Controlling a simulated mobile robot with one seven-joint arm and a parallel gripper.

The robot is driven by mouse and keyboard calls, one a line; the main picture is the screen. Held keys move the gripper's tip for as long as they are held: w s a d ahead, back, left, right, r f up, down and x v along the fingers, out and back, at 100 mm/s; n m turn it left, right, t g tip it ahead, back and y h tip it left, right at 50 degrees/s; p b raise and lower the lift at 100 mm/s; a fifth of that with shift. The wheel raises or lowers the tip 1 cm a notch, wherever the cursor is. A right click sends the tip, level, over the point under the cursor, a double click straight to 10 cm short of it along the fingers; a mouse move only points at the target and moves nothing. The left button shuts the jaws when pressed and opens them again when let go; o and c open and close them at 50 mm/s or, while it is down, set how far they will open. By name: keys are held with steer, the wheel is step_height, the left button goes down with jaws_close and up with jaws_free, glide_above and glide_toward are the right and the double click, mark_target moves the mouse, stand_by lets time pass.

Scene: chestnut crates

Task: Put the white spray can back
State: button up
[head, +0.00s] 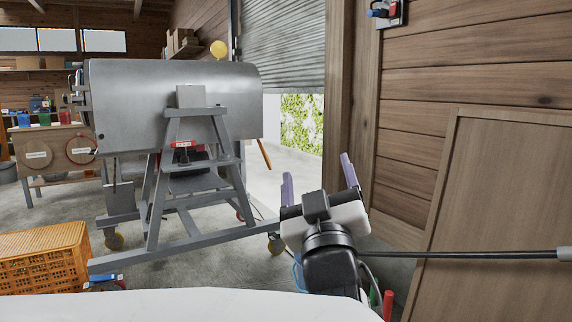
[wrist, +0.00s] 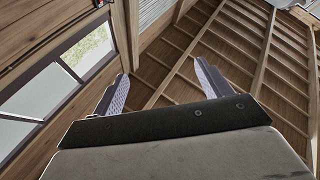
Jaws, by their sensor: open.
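My gripper (head: 318,178) is raised in front of the doorway in the head view, with its two pale purple fingers apart and nothing between them. The fingers also show open and empty in the wrist view (wrist: 161,72), pointing up toward the wooden roof. I cannot make out a white spray can in either view.
A large grey drum (head: 170,100) on a metal frame (head: 190,222) stands ahead. An orange crate (head: 45,262) is at the lower left, and a wooden bench (head: 55,150) with small coloured containers is behind it. A wooden panel (head: 500,210) leans at the right.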

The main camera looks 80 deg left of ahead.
steer(key=s+d+r+n+g+y, duration=0.1)
steer(key=s+d+r+g, duration=0.1)
steer(key=d, duration=0.4)
steer(key=s+d+r+n+g+y, duration=0.1)
steer(key=s+d+r+g+y, duration=0.1)
steer(key=s+d+r+g, duration=0.1)
steer(key=s+d+g, duration=0.1)
steer(key=s+d, duration=0.1)
steer(key=shift+s+d+r+g+y, duration=0.2)
steer(key=shift+s+d+g+y, duration=0.1)
steer(key=shift+d+g, duration=0.1)
steer(key=shift+w, duration=0.1)
